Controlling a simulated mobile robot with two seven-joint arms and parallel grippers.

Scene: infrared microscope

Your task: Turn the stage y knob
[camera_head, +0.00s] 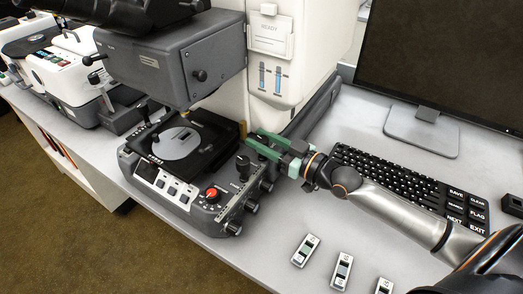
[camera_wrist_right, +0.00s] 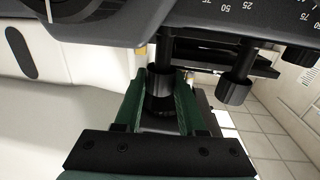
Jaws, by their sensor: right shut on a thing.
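The infrared microscope (camera_head: 172,62) stands on the bench, with a round plate on its black stage (camera_head: 205,125). My right gripper (camera_head: 260,142) reaches in from the right to the side of the microscope, its green fingers close to the stage's right edge. In the right wrist view the gripper (camera_wrist_right: 162,88) has one finger on each side of a black cylindrical knob (camera_wrist_right: 160,82) and is shut on it. In the head view this knob is hidden by the fingers. A second black knob (camera_wrist_right: 237,88) hangs to the right, outside the fingers. My left gripper is not in view.
The microscope's base has a red knob (camera_head: 212,194) and several black side knobs, one at its front corner (camera_head: 234,227). A keyboard (camera_head: 400,180) and a monitor (camera_head: 445,60) lie to the right.

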